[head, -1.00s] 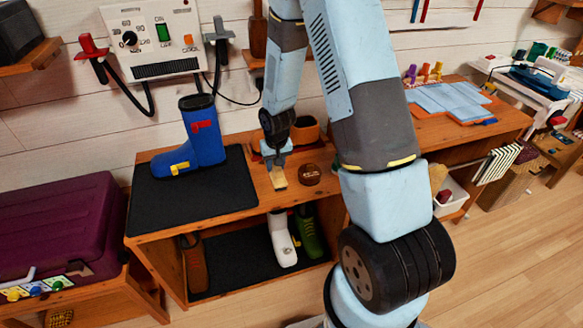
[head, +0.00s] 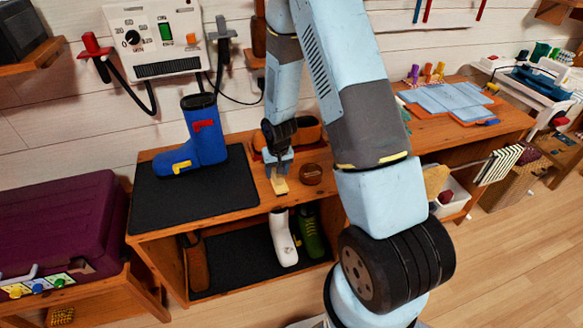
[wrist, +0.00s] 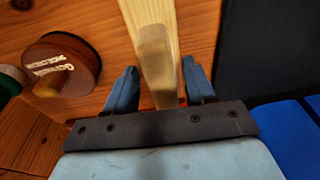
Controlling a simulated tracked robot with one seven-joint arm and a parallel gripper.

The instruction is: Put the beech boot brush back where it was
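The beech boot brush (head: 280,186) is pale wood and sits below my gripper near the front edge of the wooden bench top (head: 262,199). In the wrist view its long pale handle (wrist: 156,55) runs up from between my fingers. My gripper (head: 279,168) is low over the bench. In the wrist view my gripper's two blue fingers (wrist: 160,85) stand on either side of the handle, with narrow gaps showing. The brush's underside is hidden, so I cannot tell whether it rests fully on the bench.
A round brown tin (head: 311,174) stands just right of the brush; it also shows in the wrist view (wrist: 62,65). A blue boot (head: 208,140) stands on a black mat (head: 225,195) to the left. An open brown box (head: 307,130) is behind. White and green boots sit below.

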